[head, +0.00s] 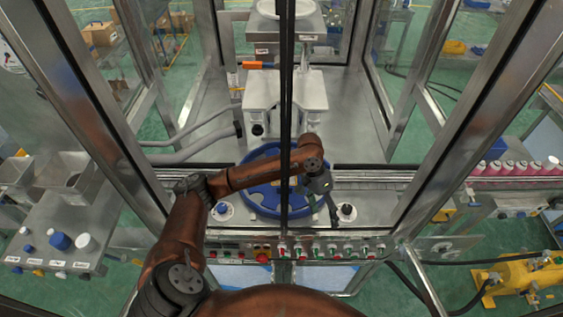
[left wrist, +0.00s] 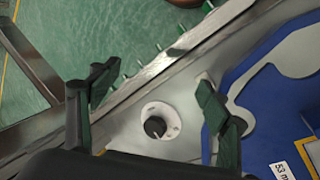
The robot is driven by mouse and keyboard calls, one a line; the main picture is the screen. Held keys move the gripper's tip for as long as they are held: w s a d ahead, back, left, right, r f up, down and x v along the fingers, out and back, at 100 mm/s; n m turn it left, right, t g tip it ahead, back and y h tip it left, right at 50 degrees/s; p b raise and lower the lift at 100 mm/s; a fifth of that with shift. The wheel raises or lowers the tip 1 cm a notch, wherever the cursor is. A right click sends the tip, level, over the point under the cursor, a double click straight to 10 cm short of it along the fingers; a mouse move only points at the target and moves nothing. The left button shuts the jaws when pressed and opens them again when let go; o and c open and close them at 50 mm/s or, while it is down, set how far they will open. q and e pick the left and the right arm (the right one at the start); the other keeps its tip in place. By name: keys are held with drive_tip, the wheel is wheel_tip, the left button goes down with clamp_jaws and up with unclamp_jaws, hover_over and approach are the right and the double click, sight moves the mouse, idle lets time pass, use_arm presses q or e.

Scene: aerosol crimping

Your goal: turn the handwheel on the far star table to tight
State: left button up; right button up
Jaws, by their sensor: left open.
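A round white dial with a black knob (head: 347,212) sits on the grey metal deck to the right of the blue star table (head: 258,198). My left gripper (head: 322,207) is over the deck, just left of this knob in the head view. In the left wrist view my left gripper (left wrist: 155,92) is open, and the black knob (left wrist: 155,127) on its white dial shows between the two fingers, apart from both. A second white dial with a blue knob (head: 222,209) sits left of the star table. I cannot tell which knob is the named handwheel. My right gripper is not in view.
A panel of buttons and switches (head: 300,250) runs along the front edge below the deck. Metal frame posts (head: 447,120) stand on both sides, and a dark vertical bar (head: 286,100) crosses the middle. A white machine block (head: 272,100) stands behind the star table.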

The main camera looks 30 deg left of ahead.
use_arm(q)
drive_tip(key=w+a+r+y+p, duration=0.1)
drive_tip(key=w+a+r+p, duration=0.1)
drive_tip(key=a, duration=0.5)
drive_tip(key=w+a+r+t+y+p, duration=0.1)
drive_tip(key=w+a+r+y+p, duration=0.1)
drive_tip(key=a, duration=0.6)
drive_tip(key=w+a+r+t+y+p, duration=0.1)
drive_tip(key=w+a+r+p, duration=0.2)
drive_tip(key=w+a+r, duration=0.2)
drive_tip(key=shift+w+a+y+p, duration=0.2)
drive_tip(key=shift+w+a, duration=0.2)
drive_tip(key=shift+a, duration=0.2)
drive_tip(key=shift+w+a+y+p, duration=0.15)
drive_tip(key=shift+w+a, duration=0.25)
drive_tip(key=shift+a, duration=0.2)
wheel_tip(320, 180, down, 8)
drive_tip(key=shift+a+r+p, duration=0.1)
drive_tip(key=shift+r+p, duration=0.05)
drive_tip(key=shift+p, duration=0.4)
drive_tip(key=c, duration=0.3)
drive_tip(key=shift+m, duration=0.3)
drive_tip(key=c, duration=0.9)
